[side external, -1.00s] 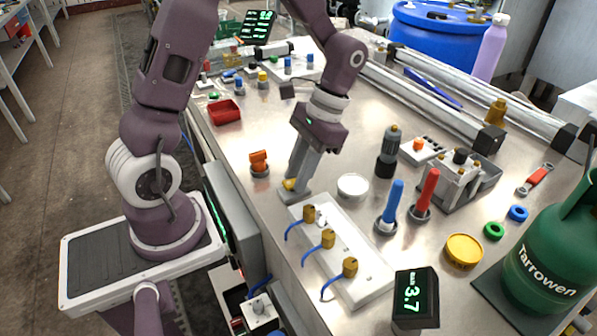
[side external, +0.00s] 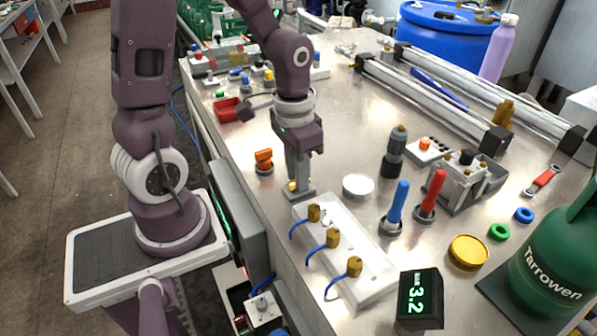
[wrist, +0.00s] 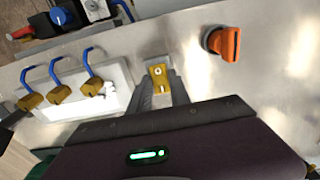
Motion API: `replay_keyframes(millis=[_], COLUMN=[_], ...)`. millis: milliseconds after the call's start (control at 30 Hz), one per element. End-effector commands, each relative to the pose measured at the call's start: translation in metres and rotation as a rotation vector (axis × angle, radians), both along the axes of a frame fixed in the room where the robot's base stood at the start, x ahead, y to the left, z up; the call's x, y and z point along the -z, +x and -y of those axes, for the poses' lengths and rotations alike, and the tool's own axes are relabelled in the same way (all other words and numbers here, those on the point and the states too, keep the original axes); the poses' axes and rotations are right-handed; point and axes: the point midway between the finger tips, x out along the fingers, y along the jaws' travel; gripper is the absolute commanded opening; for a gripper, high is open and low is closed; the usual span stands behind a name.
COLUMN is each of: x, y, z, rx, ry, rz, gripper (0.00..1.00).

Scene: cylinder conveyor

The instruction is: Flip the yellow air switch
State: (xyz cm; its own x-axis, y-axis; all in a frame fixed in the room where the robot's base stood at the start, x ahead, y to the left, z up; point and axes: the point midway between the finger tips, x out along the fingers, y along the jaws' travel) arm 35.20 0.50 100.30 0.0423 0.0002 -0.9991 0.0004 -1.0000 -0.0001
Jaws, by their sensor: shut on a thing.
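The yellow switch (wrist: 158,78) sits on a small grey base on the metal table, and my gripper (wrist: 160,72) has a finger on each side of it. In the side view, my gripper (side external: 299,188) points down at the table, shut on the yellow switch (side external: 292,186), which is mostly hidden by the fingers. The white manifold block (side external: 350,250) with three brass fittings and blue hoses lies just beside it. An orange knob (side external: 264,160) stands behind it, and it also shows in the wrist view (wrist: 225,43).
A white round dish (side external: 358,186) lies right of my gripper. Blue (side external: 398,203) and red (side external: 432,192) handles stand farther right. A black display (side external: 418,298) reads 3.2 near the front edge. A red tray (side external: 228,109) lies behind.

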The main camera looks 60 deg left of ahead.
Motion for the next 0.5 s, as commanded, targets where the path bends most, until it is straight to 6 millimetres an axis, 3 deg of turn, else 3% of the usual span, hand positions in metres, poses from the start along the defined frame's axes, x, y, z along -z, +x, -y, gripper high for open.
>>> replay_keyframes(millis=[33, 133, 500], x=[-0.0002, -0.0002, -0.0082], y=[0.0004, 0.0004, 0.0010], z=[-0.0001, -0.0001, -0.0006], rx=[0.000, 0.000, 0.000], ry=[0.000, 0.000, 0.002], rz=[0.001, 0.001, 0.003], gripper=[0.26, 0.45, 0.45])
